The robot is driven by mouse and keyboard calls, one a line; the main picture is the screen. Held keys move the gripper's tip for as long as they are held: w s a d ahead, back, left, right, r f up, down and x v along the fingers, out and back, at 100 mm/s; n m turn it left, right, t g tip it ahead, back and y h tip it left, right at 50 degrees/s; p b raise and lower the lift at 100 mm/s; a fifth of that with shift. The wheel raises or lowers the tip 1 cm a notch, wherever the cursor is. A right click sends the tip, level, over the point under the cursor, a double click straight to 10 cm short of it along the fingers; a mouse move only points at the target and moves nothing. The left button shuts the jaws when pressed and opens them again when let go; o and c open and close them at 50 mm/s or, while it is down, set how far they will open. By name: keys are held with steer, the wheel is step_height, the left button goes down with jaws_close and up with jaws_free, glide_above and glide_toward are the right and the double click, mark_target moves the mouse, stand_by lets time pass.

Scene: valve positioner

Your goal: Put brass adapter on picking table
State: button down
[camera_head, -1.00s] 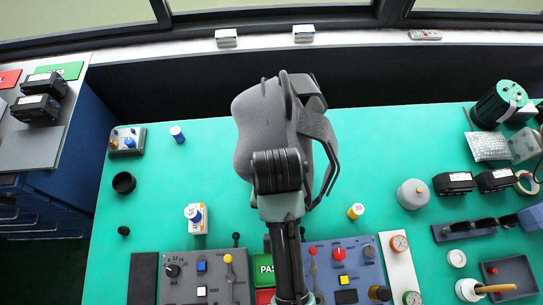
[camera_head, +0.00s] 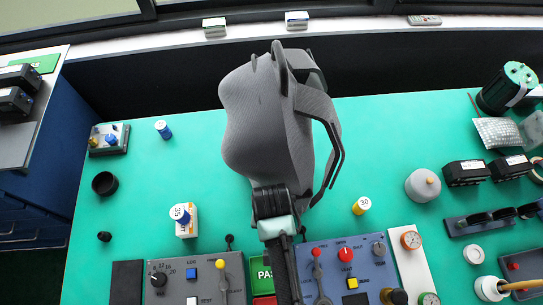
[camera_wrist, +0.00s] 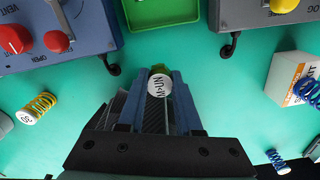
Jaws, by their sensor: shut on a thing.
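My gripper (camera_wrist: 158,105) is shut on a small part with a round white lettered face (camera_wrist: 158,87) and a brass-yellow edge behind it, apparently the brass adapter. It is held between the blue fingertips above the teal surface. In the head view my arm hides the gripper and the held part. The large teal table (camera_head: 375,130) fills the middle of the head view. A grey-topped table with blue drawers (camera_head: 45,110) stands at the left. No label shows which one is the picking table.
A valve positioner panel with red knobs (camera_head: 335,265) and a grey panel with a yellow lever (camera_head: 195,280) stand at the front. Black boxes (camera_head: 465,172) are at right.

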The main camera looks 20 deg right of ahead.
steer(key=shift+f, duration=1.95)
steer(key=shift+f, duration=0.1)
steer(key=c, duration=0.6)
jaws_free()
